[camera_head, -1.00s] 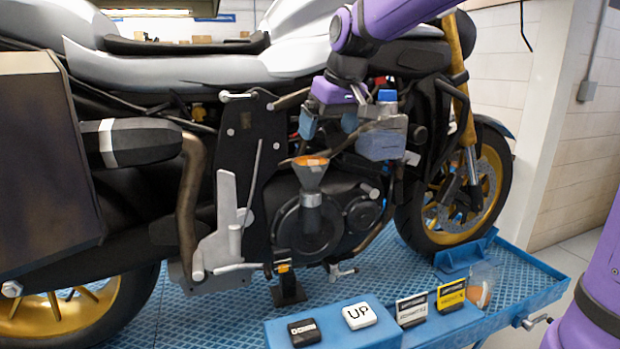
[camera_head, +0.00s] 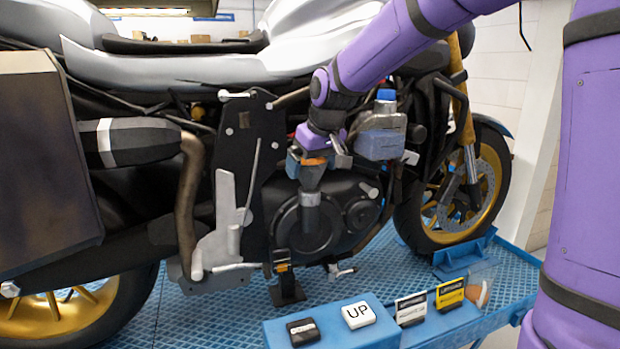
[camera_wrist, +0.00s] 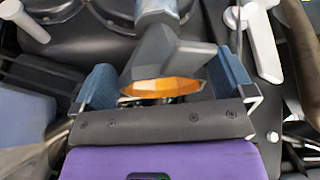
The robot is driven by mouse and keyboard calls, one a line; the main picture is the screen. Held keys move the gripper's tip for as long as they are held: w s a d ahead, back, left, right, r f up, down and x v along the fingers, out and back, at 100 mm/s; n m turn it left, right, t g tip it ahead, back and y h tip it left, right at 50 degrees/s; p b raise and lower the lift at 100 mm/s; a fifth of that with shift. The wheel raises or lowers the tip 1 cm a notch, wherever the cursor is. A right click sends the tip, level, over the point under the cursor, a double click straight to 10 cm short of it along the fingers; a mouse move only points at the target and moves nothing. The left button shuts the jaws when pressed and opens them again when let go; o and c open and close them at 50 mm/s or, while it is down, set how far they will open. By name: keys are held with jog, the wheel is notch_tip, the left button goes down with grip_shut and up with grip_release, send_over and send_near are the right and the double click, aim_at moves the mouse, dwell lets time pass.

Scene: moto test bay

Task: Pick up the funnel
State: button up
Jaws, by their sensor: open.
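The funnel (camera_head: 310,178) is a grey cone with an orange inner rim. It stands upright at the motorcycle's engine side, with its spout going down to a grey cylindrical neck. My gripper (camera_head: 313,166) is at the funnel's top, its blue-grey fingers around the upper cone. In the wrist view, the funnel (camera_wrist: 160,60) lies between the two fingers of my gripper (camera_wrist: 165,78), with a visible gap at the left finger. The jaws are open. The orange mouth faces the palm; part of the rim is hidden behind my gripper in the head view.
The motorcycle (camera_head: 150,75) fills the background. A grey container with a blue cap (camera_head: 382,138) sits close to the right of my gripper. Below is a blue lift platform (camera_head: 200,310) with an "UP" block (camera_head: 358,315) and small boxes (camera_head: 411,309) on its front ledge.

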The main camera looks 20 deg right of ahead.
aim_at(314, 185)
jog(key=c, duration=0.7)
jog(key=shift+c, duration=0.2)
jog(key=shift+r, duration=0.1)
jog(key=shift+r, duration=0.8)
notch_tip(314, 185, up, 2)
jog(key=shift+s, duration=0.15)
jog(key=s+d+r, duration=0.1)
jog(key=s+d, duration=0.1)
jog(key=s, duration=1.3)
jog(key=r, duration=0.5)
jog(key=shift+s+a+r, duration=0.15)
jog(key=shift+s+a, duration=0.05)
jog(key=shift+s, duration=0.1)
